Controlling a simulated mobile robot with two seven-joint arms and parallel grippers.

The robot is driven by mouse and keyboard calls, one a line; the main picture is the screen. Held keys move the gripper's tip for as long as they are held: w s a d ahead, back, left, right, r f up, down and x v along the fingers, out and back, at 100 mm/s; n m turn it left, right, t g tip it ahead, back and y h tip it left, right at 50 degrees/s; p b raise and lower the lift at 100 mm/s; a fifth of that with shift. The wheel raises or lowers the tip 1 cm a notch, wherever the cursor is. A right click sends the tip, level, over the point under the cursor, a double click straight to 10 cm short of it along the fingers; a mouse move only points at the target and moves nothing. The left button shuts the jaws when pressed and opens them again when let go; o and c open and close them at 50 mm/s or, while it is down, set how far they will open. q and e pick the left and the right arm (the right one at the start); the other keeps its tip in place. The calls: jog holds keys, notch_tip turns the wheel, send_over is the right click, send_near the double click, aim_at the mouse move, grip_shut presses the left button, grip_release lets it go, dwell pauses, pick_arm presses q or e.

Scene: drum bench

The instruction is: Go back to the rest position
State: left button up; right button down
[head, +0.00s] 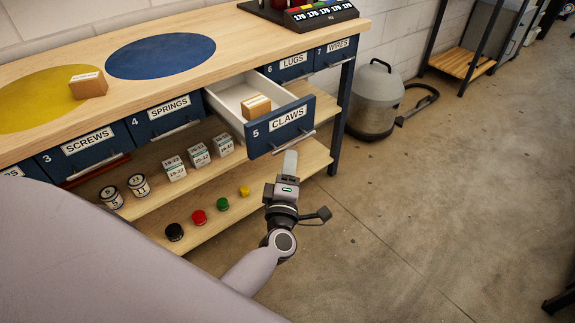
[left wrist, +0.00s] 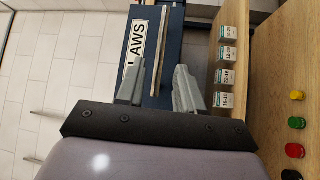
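The claws drawer (head: 283,127), number 5, is pulled out of the bench, with a small cardboard box (head: 256,107) inside. My left gripper (head: 290,160) is in front of this drawer, just below its handle (head: 282,146). In the left wrist view the two fingers (left wrist: 158,88) are apart with nothing held between them. The drawer front and its handle (left wrist: 168,45) show beyond the fingertips; whether a finger touches the handle I cannot tell. My left arm fills the lower left of the head view. My right gripper is not in view.
The bench top (head: 240,30) carries another box (head: 88,84) on a yellow disc and a blue disc (head: 160,56). A vacuum cleaner (head: 375,100) stands right of the bench.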

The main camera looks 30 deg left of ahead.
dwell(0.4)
pick_arm(q)
jog(key=s+d+f+m+g+h+p, duration=0.1)
jog(key=s+m+g+h+p, duration=0.3)
jog(key=s+m, duration=0.7)
jog(key=s+d+f+m+g+h+p, duration=0.1)
jog(key=s+d+m+g+h+p, duration=0.2)
jog(key=s+m, duration=0.8)
jog(key=m+h+p, duration=0.1)
jog(key=h+p, duration=0.1)
jog(key=p, duration=0.2)
jog(key=shift+s+d+f+g+h, duration=0.25)
jog(key=shift+d+g+h, duration=0.05)
jog(key=shift+d+g, duration=0.1)
